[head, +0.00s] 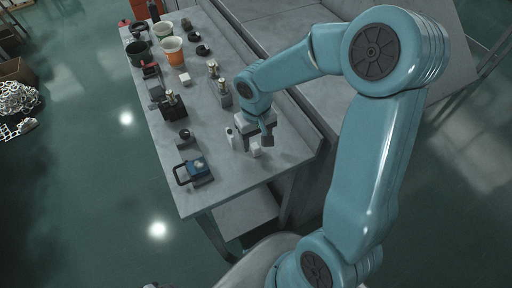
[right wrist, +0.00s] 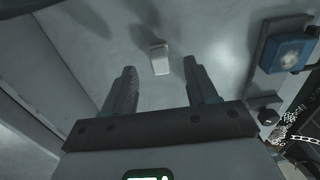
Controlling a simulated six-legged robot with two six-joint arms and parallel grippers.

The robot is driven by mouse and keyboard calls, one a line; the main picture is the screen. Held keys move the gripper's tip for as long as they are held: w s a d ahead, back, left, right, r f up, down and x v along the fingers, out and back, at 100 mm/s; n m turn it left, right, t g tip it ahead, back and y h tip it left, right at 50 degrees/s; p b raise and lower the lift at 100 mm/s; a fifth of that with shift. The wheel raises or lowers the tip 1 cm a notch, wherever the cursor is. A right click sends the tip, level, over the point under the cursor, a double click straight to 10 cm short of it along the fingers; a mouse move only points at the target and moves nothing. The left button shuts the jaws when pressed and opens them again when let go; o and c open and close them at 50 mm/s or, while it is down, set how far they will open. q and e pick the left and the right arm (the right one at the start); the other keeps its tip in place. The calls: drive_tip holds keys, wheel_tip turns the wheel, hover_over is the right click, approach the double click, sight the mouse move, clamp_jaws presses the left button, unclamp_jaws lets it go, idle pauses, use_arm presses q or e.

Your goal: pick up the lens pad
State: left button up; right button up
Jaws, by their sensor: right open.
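A small white block, which looks like the lens pad (head: 255,151), lies on the grey workbench (head: 222,184) near its right edge. It also shows in the right wrist view (right wrist: 160,59), standing apart just beyond the fingertips and lined up between them. My right gripper (head: 257,142) is open and empty, pointing down close above the pad. In the right wrist view its two dark fingers (right wrist: 160,70) are spread, with bare bench between them. My left gripper is not in view.
A blue device (head: 193,170) sits at the bench's near left. Metal-topped items (head: 223,90), an orange cup (head: 173,50) and a dark green pot (head: 139,53) stand farther back. A raised ledge borders the right side.

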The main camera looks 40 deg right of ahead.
sight(255, 145)
drive_tip(key=f, duration=0.3)
drive_tip(key=shift+w+f, duration=0.1)
drive_tip(key=shift+w, duration=0.1)
drive_tip(key=shift+s+d+f, duration=0.1)
drive_tip(key=shift+s+f, duration=0.15)
drive_tip(key=shift+f, duration=0.15)
drive_tip(key=shift+w, duration=0.2)
drive_tip(key=c, duration=0.5)
clamp_jaws()
drive_tip(key=shift+r, duration=0.25)
wheel_tip(255, 145, up, 20)
drive_tip(key=shift+f+p, duration=0.25)
drive_tip(key=shift+p, duration=0.15)
